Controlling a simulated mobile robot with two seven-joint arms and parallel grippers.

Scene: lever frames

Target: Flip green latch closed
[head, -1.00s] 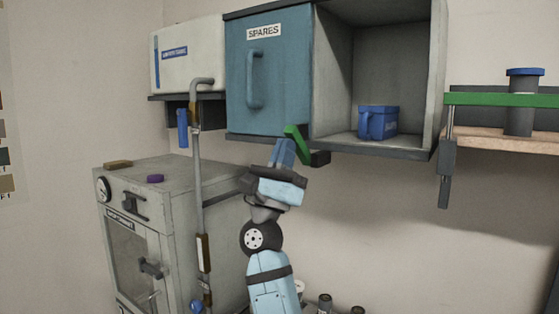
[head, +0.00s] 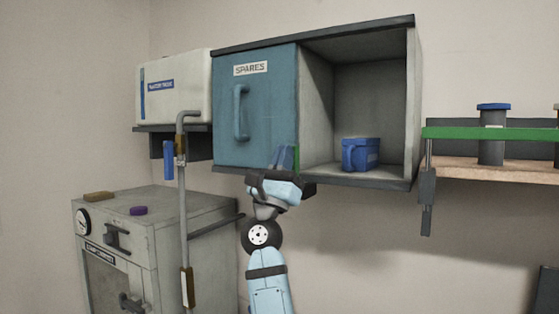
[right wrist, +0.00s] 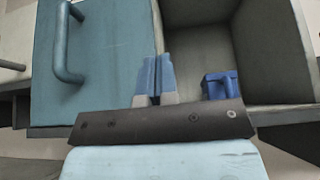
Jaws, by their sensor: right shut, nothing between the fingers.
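The green latch (head: 297,158) shows in the head view as a thin upright strip at the lower right edge of the blue SPARES door (head: 270,110). Most of it is hidden behind my right gripper (head: 286,157). The right gripper is shut and empty, its fingers pointing up right beside the latch; I cannot tell whether they touch it. In the right wrist view the closed fingers (right wrist: 156,75) stand in front of the door's right edge, and the latch is not visible there. My left gripper is not in view.
Right of the door is an open compartment with a blue bin (head: 361,154). A vertical grey pipe (head: 183,215) and a grey cabinet (head: 165,235) stand to the left. A shelf with a green rail (head: 460,133) is at the right. The wall below the cupboard is clear.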

